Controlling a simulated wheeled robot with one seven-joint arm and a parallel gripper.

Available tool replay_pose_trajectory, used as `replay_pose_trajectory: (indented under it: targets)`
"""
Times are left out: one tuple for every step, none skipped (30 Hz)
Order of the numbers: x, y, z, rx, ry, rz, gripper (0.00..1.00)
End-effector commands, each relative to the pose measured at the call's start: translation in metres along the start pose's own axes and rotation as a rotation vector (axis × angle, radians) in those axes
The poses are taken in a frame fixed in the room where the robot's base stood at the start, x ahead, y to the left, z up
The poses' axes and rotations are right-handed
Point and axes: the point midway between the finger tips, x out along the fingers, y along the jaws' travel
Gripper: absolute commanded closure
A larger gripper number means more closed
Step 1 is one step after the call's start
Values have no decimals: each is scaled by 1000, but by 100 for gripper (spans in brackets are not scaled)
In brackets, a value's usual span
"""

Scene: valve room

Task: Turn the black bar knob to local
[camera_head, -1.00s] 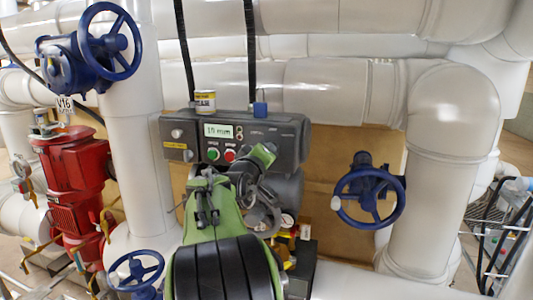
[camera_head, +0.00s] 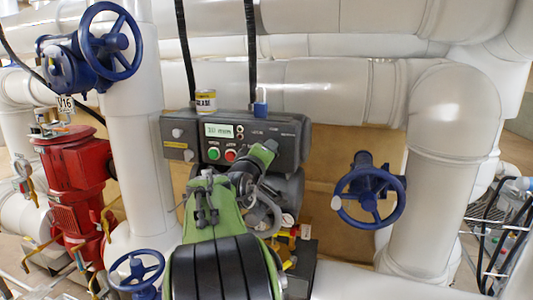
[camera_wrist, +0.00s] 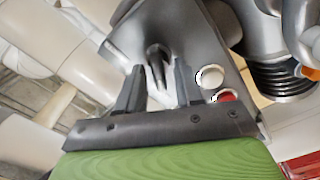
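The black bar knob (camera_wrist: 157,62) sits on the grey face of the control panel, seen in the wrist view. My gripper (camera_wrist: 157,80) is open in front of it, with one dark finger on each side of the knob and visible gaps between. I cannot tell how deep the fingertips reach around it. In the head view my gripper (camera_head: 264,152) is at the front of the dark grey control panel (camera_head: 292,150), right of the red button, and it hides the knob. Small white labels (camera_head: 258,132) show above it, too small to read surely.
The panel carries a lit display (camera_head: 224,130), a green button (camera_head: 214,153) and a red button (camera_head: 231,155). A blue handwheel (camera_head: 368,195) stands right, a red pump (camera_head: 77,180) left.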

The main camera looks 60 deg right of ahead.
Motion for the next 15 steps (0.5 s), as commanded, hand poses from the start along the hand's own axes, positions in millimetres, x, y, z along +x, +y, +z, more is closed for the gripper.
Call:
replay_pose_trajectory:
  targets:
    - [0,0,0,0,1,1,61]
    - [0,0,0,1,1,1,61]
    - [0,0,0,1,1,1,61]
    - [0,0,0,1,1,1,61]
    - [0,0,0,1,1,1,61]
    - [0,1,0,1,1,1,61]
    - [0,1,0,1,1,1,61]
    - [-1,1,0,1,2,1,61]
    - [-3,0,-1,2,3,1,61]
    - [-6,0,-1,3,4,1,61]
    - [-10,-1,-2,3,5,1,61]
    - [-17,-1,-1,4,6,0,61]
    - [-24,-2,-1,4,7,-1,61]
    - [-32,-3,-1,6,9,-1,61]
    - [-43,-3,-1,6,10,-2,61]
